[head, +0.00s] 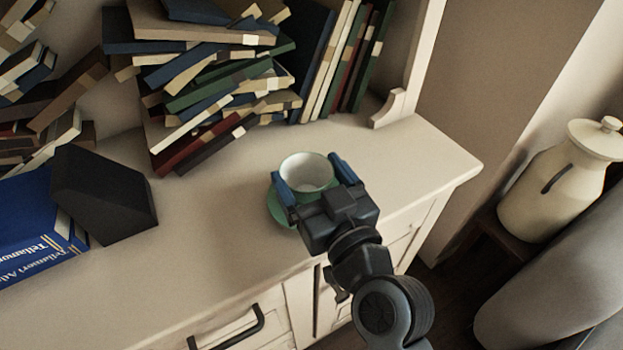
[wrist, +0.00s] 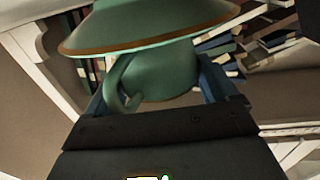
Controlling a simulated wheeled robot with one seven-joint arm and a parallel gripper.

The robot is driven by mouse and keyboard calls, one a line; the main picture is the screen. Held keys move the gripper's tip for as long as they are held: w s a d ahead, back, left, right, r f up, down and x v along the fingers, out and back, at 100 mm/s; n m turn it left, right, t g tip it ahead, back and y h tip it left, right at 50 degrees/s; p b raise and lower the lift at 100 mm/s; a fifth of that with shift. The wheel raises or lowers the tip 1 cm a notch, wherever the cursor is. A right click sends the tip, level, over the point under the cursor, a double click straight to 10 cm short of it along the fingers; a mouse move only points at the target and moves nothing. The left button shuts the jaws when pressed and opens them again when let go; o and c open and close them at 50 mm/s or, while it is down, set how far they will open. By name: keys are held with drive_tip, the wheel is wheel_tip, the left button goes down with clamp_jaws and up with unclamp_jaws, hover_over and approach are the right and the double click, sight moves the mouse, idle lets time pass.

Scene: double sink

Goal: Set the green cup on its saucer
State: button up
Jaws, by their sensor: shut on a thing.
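The green cup (head: 307,172), pale inside, is upright between the blue fingers of my gripper (head: 309,178), which is shut on it from both sides. Its handle and green body (wrist: 165,75) show in the wrist view, between the fingers. The green saucer (head: 279,211) is directly under the cup on the cabinet top, partly hidden by the cup and my gripper. In the wrist view the brown-edged saucer (wrist: 150,35) overlaps the cup's base, so I cannot tell whether the two touch.
A leaning stack of books (head: 215,85) and a row of upright books (head: 340,60) stand behind the cup. A black block (head: 105,195) and blue books (head: 35,225) lie to the left. The cabinet top (head: 415,160) is clear to the right, up to its edge.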

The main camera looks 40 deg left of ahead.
drive_tip(key=shift+f, duration=0.3)
drive_tip(key=shift+f+b, duration=0.4)
drive_tip(key=shift+b, duration=0.1)
drive_tip(key=o, duration=0.9)
drive_tip(key=shift+r, duration=0.1)
drive_tip(key=shift+r+p, duration=0.25)
drive_tip(key=shift+p, duration=0.2)
drive_tip(key=shift+d+r, duration=0.1)
drive_tip(key=shift+d, duration=0.15)
drive_tip(key=b+v, duration=0.1)
drive_tip(key=v, duration=1)
drive_tip(key=shift+s+d+b, duration=0.2)
drive_tip(key=shift+d+b, duration=0.05)
drive_tip(key=shift+b, duration=0.1)
